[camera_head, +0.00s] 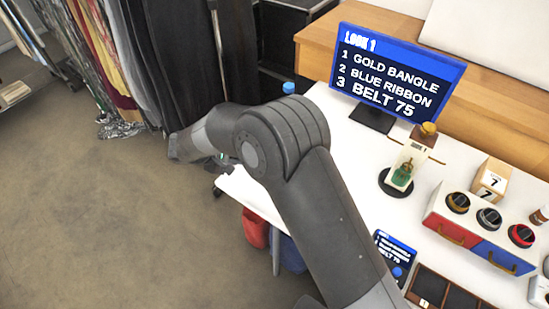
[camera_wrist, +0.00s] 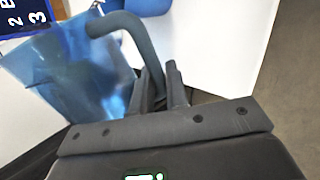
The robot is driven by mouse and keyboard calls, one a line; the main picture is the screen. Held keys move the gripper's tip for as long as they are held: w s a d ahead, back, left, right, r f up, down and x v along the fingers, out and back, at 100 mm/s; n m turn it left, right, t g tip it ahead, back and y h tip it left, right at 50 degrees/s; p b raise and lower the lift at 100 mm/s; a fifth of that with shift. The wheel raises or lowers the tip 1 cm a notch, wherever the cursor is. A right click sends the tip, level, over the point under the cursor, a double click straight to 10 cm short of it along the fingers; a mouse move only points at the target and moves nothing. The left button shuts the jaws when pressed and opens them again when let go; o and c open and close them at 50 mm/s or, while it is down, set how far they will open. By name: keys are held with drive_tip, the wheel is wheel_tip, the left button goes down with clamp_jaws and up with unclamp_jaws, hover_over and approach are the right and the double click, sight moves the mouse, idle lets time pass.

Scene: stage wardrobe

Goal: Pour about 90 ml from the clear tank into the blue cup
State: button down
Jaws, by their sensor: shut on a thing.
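In the wrist view my gripper (camera_wrist: 160,82) is shut on the dark grey handle (camera_wrist: 130,35) of a see-through, blue-tinted vessel, which I take for the clear tank (camera_wrist: 75,65). The tank leans in the picture, left of my fingers. Whether it holds liquid, and how much, I cannot tell. A blue thing (camera_wrist: 147,5), cut off at the top edge beyond the handle, may be the blue cup. In the head view a small blue object (camera_head: 288,88) shows beside the screen, partly behind my arm. My arm hides the gripper and the tank there.
The white table (camera_head: 330,110) carries a list screen (camera_head: 397,72), a round-based stand (camera_head: 398,180), a box (camera_head: 491,180), a red-and-blue drawer unit (camera_head: 468,240) and a small tablet (camera_head: 394,258). Hanging clothes (camera_head: 175,60) line the back left.

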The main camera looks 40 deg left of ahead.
drive_tip(key=shift+r+p, duration=0.2)
drive_tip(key=shift+p, duration=0.15)
idle(0.7)
drive_tip(key=shift+d+f+n+h, duration=0.1)
drive_tip(key=shift+f+n+h, duration=0.3)
drive_tip(key=shift+f+h, duration=0.45)
drive_tip(key=shift+d+f+t+h, duration=0.2)
drive_tip(key=shift+d+t+h, duration=0.05)
drive_tip(key=shift+t+h, duration=0.2)
drive_tip(key=shift+w+d+r+n+h, duration=0.1)
drive_tip(key=shift+d+r+n+h, duration=0.3)
drive_tip(key=shift+n+h, duration=0.1)
drive_tip(key=shift+h, duration=0.3)
idle(0.4)
drive_tip(key=shift+d+f+n+t+h+b, duration=0.3)
drive_tip(key=shift+f+n+t+h, duration=0.15)
drive_tip(key=shift+h, duration=0.25)
drive_tip(key=shift+a+r+n+t+h+b, duration=0.15)
drive_tip(key=shift+a+r+n+h+b, duration=0.1)
drive_tip(key=shift+n+h, duration=0.25)
drive_tip(key=shift+a+r+n+t+h+b, duration=0.15)
drive_tip(key=shift+a+n+h, duration=0.1)
drive_tip(key=shift+h, duration=0.35)
drive_tip(key=shift+a+r+n+t+h+b, duration=0.1)
drive_tip(key=shift+a+n+t+h+b, duration=0.1)
drive_tip(key=shift+n+t+h, duration=0.4)
drive_tip(key=shift+a+n+t+h+b, duration=0.15)
drive_tip(key=shift+n+t+h, duration=0.2)
drive_tip(key=shift+h, duration=0.35)
idle(0.9)
